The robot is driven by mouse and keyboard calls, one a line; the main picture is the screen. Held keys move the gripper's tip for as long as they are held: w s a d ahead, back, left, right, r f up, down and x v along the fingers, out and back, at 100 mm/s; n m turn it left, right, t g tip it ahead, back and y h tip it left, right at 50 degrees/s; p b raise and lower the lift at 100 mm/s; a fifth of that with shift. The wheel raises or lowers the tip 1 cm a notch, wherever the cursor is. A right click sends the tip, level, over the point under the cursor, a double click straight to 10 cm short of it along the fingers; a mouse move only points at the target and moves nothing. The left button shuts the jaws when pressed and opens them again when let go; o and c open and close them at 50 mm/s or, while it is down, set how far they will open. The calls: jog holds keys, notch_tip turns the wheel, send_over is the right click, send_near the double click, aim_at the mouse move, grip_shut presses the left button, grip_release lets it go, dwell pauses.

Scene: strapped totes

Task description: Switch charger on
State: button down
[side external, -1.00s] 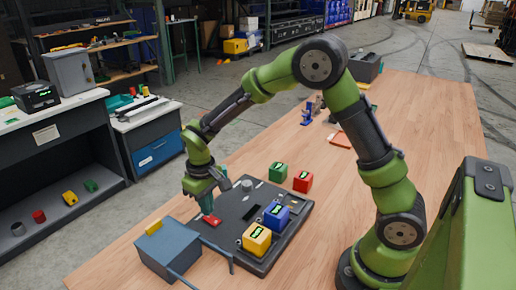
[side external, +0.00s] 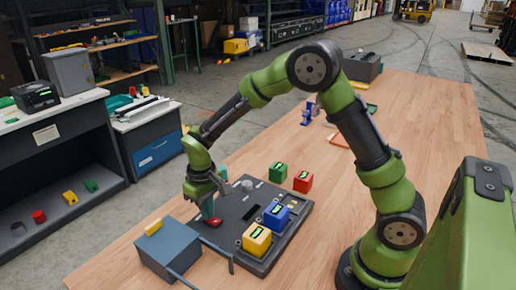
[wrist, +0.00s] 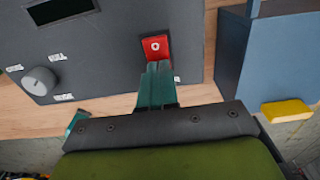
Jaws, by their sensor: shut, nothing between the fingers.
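The charger is a dark grey flat panel (side external: 236,222) on the wooden table. Its red rocker switch (side external: 215,222) is at the panel's near left edge. In the wrist view the red switch (wrist: 155,46) shows a white ring mark on its far half. My gripper (side external: 208,212) points down at the switch. In the wrist view its teal fingertips (wrist: 158,72) are together, overlapping the switch's near edge; they look in contact or nearly so. The near part of the switch is hidden behind them. A blue battery (side external: 276,216) and a yellow battery (side external: 257,240) sit on the panel.
A grey knob (wrist: 38,82) and a dark display (wrist: 60,10) are on the panel. A blue-grey box (side external: 168,252) with a yellow block stands close beside it. Green (side external: 278,172) and red (side external: 303,181) blocks stand behind the panel.

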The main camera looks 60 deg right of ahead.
notch_tip(320, 180, up, 7)
dwell(0.8)
jog(key=shift+s+f, duration=0.1)
jog(key=shift+f, duration=0.05)
jog(key=shift+s, duration=0.7)
jog(key=s+d+r+m+t+y, duration=0.2)
jog(key=s+r+t, duration=0.5)
jog(key=s+r, duration=0.7)
jog(key=s+d+m, duration=0.1)
jog(key=s+m, duration=0.1)
jog(key=s, duration=0.1)
